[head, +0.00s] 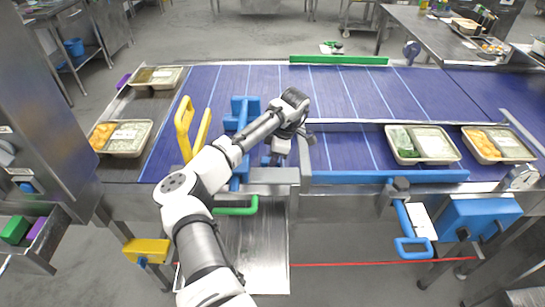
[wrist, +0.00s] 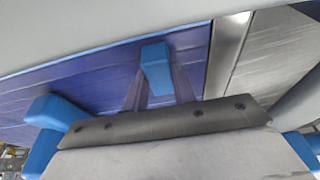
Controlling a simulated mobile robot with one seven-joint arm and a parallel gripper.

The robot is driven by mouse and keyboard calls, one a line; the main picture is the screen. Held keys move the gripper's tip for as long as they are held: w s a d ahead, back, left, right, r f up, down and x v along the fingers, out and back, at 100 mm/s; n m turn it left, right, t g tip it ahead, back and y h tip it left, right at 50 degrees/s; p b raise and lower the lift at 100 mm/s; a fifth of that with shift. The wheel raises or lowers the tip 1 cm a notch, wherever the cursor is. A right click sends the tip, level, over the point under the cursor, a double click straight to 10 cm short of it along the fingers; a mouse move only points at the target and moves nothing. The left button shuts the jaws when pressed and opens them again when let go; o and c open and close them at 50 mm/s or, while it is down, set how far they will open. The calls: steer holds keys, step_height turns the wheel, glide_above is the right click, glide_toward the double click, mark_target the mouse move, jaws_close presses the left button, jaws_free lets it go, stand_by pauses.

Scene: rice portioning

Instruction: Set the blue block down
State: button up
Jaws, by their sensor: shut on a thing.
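The blue block (wrist: 155,68) shows in the wrist view as a small blue face with dark, see-through-looking finger shapes on either side. My gripper (head: 277,158) is shut on it. In the head view my gripper points down at the near edge of the blue conveyor belt (head: 352,92), by the metal rail. There the block is mostly hidden by my arm and gripper. I cannot tell whether its underside touches a surface.
A tall blue fixture (head: 245,104) and a yellow handle (head: 184,128) stand close left of my gripper. Food trays sit at the left (head: 124,138) and right (head: 420,144). A blue guide bar (head: 385,176) runs along the right front. The middle of the belt is clear.

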steer(key=o, duration=1)
steer(key=b+v, duration=0.2)
steer(key=v, duration=1)
